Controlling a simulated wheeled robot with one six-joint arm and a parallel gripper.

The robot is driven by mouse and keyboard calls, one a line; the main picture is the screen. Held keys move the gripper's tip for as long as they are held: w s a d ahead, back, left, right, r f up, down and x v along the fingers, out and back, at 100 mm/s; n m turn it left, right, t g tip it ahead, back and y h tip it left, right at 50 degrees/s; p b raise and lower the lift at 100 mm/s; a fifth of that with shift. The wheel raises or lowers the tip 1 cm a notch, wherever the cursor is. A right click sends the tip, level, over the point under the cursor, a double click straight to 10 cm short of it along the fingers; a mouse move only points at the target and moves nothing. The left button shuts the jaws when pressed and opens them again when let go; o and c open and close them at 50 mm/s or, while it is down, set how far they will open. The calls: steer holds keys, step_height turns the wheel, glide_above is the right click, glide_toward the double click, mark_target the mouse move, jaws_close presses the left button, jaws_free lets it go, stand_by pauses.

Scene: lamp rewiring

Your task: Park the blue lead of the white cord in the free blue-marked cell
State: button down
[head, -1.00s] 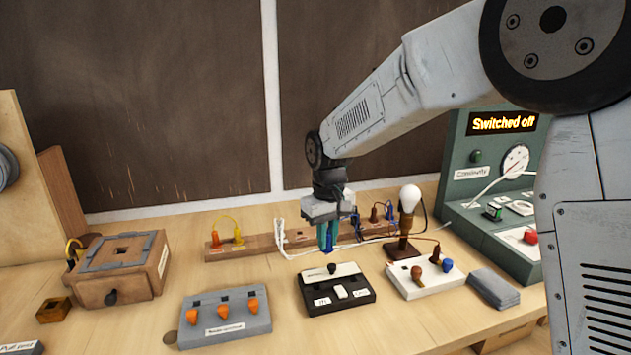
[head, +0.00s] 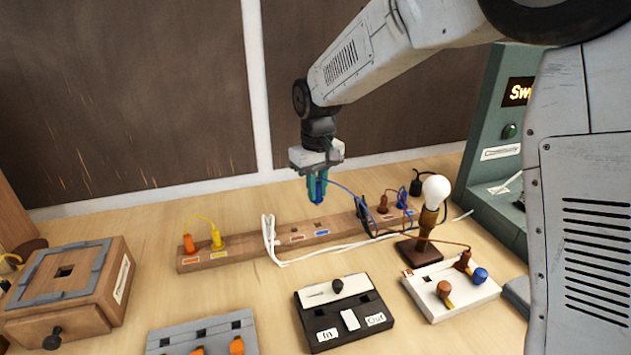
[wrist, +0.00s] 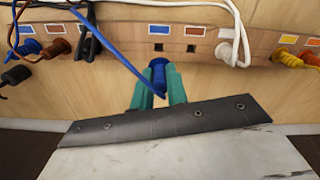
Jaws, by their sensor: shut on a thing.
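My gripper (head: 317,190) is shut on a blue plug (wrist: 159,72), pointing down above the long wooden strip (head: 345,222). A blue lead (head: 345,190) runs from the plug to the right in the head view. In the wrist view the teal fingers (wrist: 159,88) flank the plug. The plug appears apart from the strip. The white cord (head: 340,247) lies along the strip's front and loops over it at left. The lead's join with the cord is unclear.
A brown plug (head: 382,205) and another blue plug (head: 403,198) stand at the strip's right end, near a dark clip. Orange and yellow plugs (head: 204,241) stand at its left. A bulb lamp (head: 435,190) and switch box (head: 345,312) are close by.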

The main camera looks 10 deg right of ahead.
mark_target(318, 199)
steer(key=shift+d+f, duration=0.1)
steer(key=shift+f, duration=3)
steer(key=shift+f, duration=0.55)
steer(key=c, duration=1.3)
jaws_free()
